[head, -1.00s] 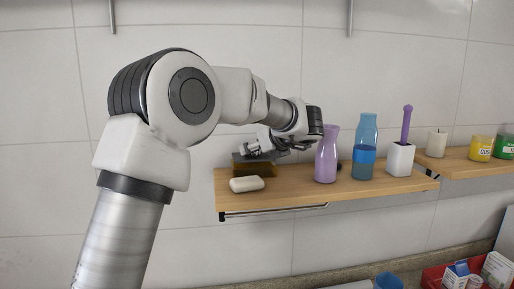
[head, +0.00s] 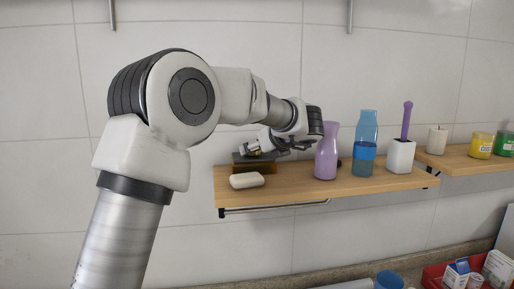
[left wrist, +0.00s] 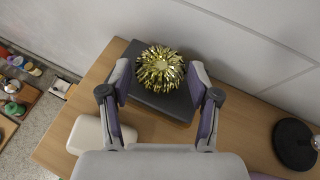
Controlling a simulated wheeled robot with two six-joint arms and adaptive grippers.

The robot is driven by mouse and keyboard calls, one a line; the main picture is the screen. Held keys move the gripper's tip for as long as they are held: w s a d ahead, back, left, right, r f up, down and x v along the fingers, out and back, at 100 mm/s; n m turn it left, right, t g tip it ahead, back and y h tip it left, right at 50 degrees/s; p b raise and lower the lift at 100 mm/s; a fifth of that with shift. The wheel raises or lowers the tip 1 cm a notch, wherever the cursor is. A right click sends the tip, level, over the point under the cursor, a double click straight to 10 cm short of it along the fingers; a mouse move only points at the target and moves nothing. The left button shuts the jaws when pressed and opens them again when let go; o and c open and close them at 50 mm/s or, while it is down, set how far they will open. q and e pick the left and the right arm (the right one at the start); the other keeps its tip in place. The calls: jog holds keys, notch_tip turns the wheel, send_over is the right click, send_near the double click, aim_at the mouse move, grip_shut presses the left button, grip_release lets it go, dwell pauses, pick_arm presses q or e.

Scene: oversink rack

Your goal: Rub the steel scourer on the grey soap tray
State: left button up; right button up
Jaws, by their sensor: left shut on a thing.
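The scourer (left wrist: 160,66), a shiny gold-coloured ball of curled metal strands, sits between the two fingers of my left gripper (left wrist: 160,78) in the left wrist view. My left gripper is shut on it. The dark grey soap tray (left wrist: 177,108) lies directly under the scourer. Whether the scourer touches the tray is hard to tell. My right gripper is not in view.
A white soap bar (head: 246,181) lies just in front of the tray on the wooden shelf (head: 300,190). A purple vase (head: 326,155), a blue bottle (head: 364,150) and a white brush holder (head: 400,157) stand to the right. The tiled wall is close behind.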

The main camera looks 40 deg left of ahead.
pick_arm(q)
jog(key=shift+f+b, duration=0.1)
jog(key=shift+b, duration=0.25)
dwell(0.9)
dwell(0.5)
jog(key=shift+r+p, duration=1.45)
jog(key=shift+r, duration=1.05)
jog(key=shift+r+p, duration=0.35)
jog(key=shift+r, duration=0.75)
jog(key=shift+f, duration=0.2)
